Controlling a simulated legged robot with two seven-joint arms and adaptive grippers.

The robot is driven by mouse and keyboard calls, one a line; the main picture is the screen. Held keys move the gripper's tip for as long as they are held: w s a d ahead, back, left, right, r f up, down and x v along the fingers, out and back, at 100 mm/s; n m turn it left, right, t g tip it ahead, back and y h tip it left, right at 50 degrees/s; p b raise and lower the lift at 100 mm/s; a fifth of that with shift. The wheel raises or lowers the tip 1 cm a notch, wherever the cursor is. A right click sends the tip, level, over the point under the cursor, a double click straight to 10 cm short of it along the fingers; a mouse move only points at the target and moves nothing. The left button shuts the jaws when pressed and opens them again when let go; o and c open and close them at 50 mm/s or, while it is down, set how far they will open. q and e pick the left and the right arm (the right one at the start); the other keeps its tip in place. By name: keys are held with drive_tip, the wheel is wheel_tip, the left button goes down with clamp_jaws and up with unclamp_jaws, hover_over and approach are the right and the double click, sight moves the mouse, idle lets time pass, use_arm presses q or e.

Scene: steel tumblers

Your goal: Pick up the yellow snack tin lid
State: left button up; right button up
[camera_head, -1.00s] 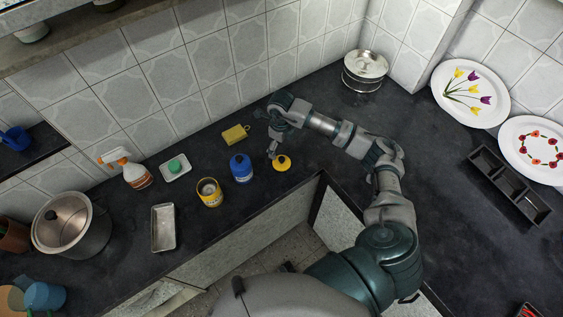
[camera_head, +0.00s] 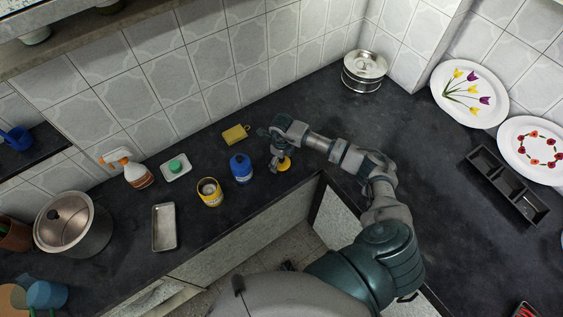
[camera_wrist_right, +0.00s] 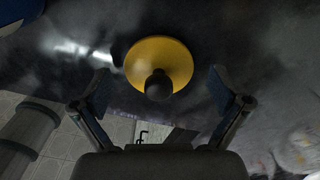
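The yellow snack tin lid (camera_head: 284,164) lies on the dark counter near its front edge, right of the blue tin. It is a round yellow disc with a dark knob. In the right wrist view the lid (camera_wrist_right: 158,62) lies ahead of my right gripper (camera_wrist_right: 168,95), with the knob between the two spread fingers. The fingers do not touch the knob in that view. In the head view my right gripper (camera_head: 279,161) is over the lid and covers part of it. The yellow tin (camera_head: 209,193) stands open at the left. My left gripper is not in view.
A blue tin (camera_head: 241,169) stands close on the left of the lid. A metal tray (camera_head: 164,228), a spray bottle (camera_head: 137,174) and a pot (camera_head: 74,225) are farther left. The counter right of my arm is mostly clear.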

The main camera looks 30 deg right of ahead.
drive_tip(key=c, duration=0.8)
drive_tip(key=shift+s, duration=0.1)
drive_tip(key=shift+c, duration=0.4)
drive_tip(key=shift+f, duration=0.1)
